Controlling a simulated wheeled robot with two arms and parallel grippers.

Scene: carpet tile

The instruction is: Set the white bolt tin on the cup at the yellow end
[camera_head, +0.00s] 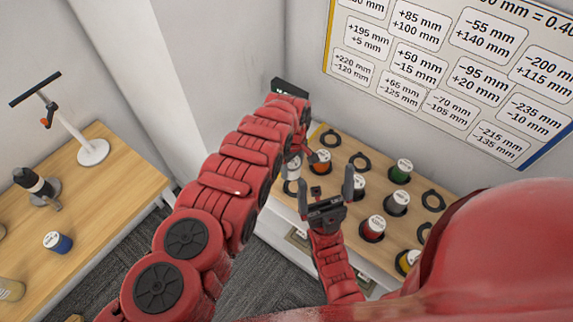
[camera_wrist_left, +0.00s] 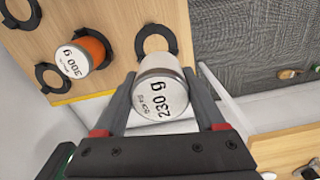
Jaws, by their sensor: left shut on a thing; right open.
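The white bolt tin (camera_wrist_left: 161,92), marked 230 g, is between the fingers of my left gripper (camera_wrist_left: 160,105) in the left wrist view. The gripper is shut on it. In the head view the tin (camera_head: 291,187) shows at the board's left edge, partly hidden by my arm. Black ring cups sit on the wooden board; an empty one (camera_wrist_left: 50,78) is beside the yellow strip (camera_wrist_left: 85,97). Another empty cup (camera_wrist_left: 155,40) lies just beyond the tin. My right gripper (camera_head: 329,190) is open and empty above the board's front edge.
An orange 300 g tin (camera_wrist_left: 88,54) stands in a cup near the yellow strip. Green (camera_head: 400,170), black (camera_head: 397,203) and red (camera_head: 373,229) tins stand farther right. A side table (camera_head: 110,185) at left holds a stand and a blue tin (camera_head: 57,242). A wall chart (camera_head: 455,75) hangs behind.

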